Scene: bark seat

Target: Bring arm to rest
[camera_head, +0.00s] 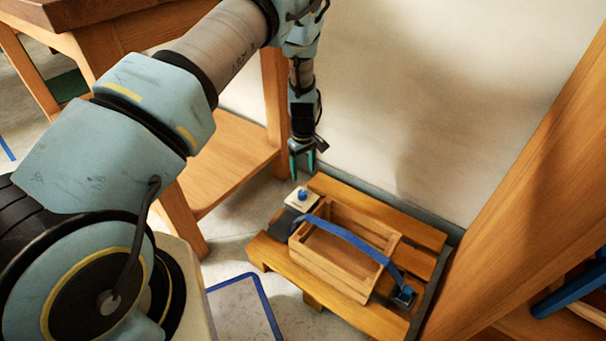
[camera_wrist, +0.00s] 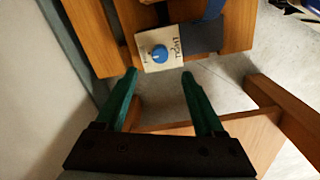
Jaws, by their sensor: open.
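My gripper (camera_head: 302,160) hangs pointing down from my arm, in front of the pale wall and above the far left end of a low slatted wooden bench. In the wrist view my gripper (camera_wrist: 160,88) has its two green fingers spread apart with nothing between them. A cream label card with a blue knob (camera_wrist: 160,54) lies beyond the fingertips, apart from them. In the head view the card with its blue knob (camera_head: 302,196) is at the bench's far left corner, below my gripper.
A wooden crate (camera_head: 335,264) with a blue strap (camera_head: 345,236) sits on the slatted bench (camera_head: 420,232). A wooden table with a lower shelf (camera_head: 232,168) stands left of my gripper. A large wooden panel (camera_head: 520,190) rises at right. A blue-edged floor mat (camera_head: 240,308) lies in front.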

